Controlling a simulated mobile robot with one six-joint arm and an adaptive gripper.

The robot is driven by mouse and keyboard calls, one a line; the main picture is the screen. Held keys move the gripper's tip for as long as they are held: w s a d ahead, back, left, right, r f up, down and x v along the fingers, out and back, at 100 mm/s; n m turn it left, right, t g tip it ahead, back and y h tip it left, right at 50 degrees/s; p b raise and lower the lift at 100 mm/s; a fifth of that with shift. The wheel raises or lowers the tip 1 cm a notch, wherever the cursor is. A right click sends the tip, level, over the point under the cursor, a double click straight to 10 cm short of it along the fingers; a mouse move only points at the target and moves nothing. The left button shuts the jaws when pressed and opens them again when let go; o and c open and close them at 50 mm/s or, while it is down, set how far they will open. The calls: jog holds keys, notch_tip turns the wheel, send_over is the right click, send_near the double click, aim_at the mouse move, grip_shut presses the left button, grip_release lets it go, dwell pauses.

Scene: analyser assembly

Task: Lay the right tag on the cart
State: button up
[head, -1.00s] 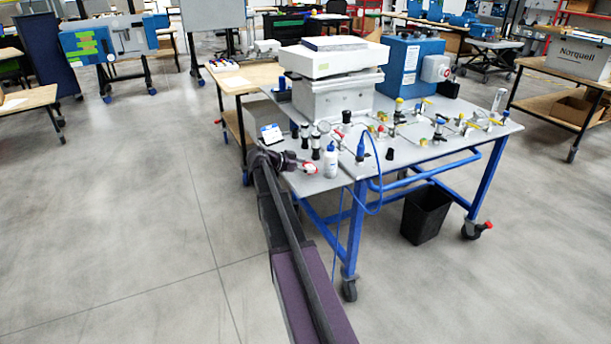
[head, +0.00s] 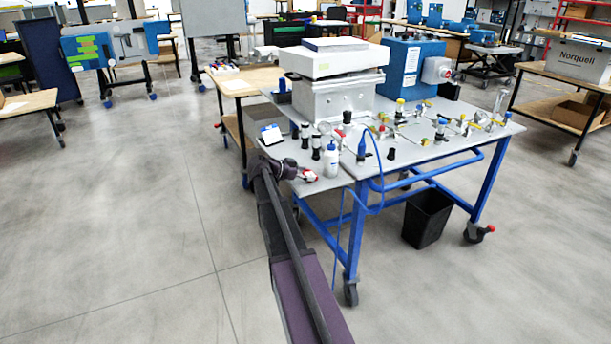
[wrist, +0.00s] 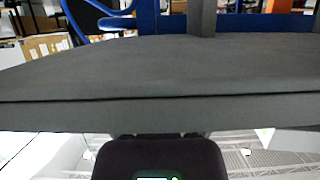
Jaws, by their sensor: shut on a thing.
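The cart (head: 425,154) has a grey top on a blue frame with castors. My gripper (head: 304,173) is low over the cart's near left corner, in front of the white bottle. It is shut on a small red and white piece, which looks like the tag (head: 311,177). In the head view the tag is too small to read, and I cannot tell whether it touches the top. The wrist view shows a wide dark grey surface and a black part close up, with no fingertips or tag visible.
A white squeeze bottle (head: 331,160) stands just right of my gripper. Black-capped fittings, a blue-capped tool (head: 361,148) with a blue hose, and valves crowd the top. A white analyser unit (head: 333,62) and a blue box (head: 408,65) stand behind. A black bin (head: 427,218) is below.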

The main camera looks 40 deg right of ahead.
jog(key=shift+f, duration=0.15)
jog(key=o, duration=0.6)
jog(key=shift+r, duration=0.2)
jog(key=shift+a+r, duration=0.15)
jog(key=shift+a, duration=0.1)
jog(key=p+v, duration=0.4)
jog(key=v, duration=0.7)
jog(key=shift+w+a+p, duration=0.15)
jog(key=shift+a+p, duration=0.1)
jog(key=shift+p, duration=0.1)
